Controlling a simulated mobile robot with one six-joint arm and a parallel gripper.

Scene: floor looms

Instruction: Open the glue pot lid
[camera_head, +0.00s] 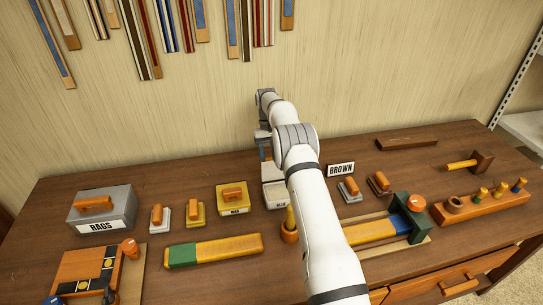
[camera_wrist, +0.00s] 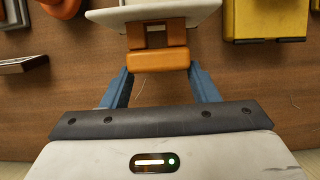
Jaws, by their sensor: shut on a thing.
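The glue pot (camera_head: 276,197) is a white box with a partly hidden black label. It stands mid-table in the head view, just left of my arm. In the wrist view its pale lid (camera_wrist: 112,16) shows at the top edge, with an orange bar handle (camera_wrist: 158,60) on a brown stem. My gripper (camera_wrist: 159,70) has its two blue fingers at either end of this handle and is shut on it. In the head view my wrist is above and behind the pot, and my arm hides part of it. I cannot tell how far the lid is raised.
A yellow wax box (camera_head: 232,202) stands left of the pot, and a grey rags box (camera_head: 101,210) farther left. The wall is behind the table.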

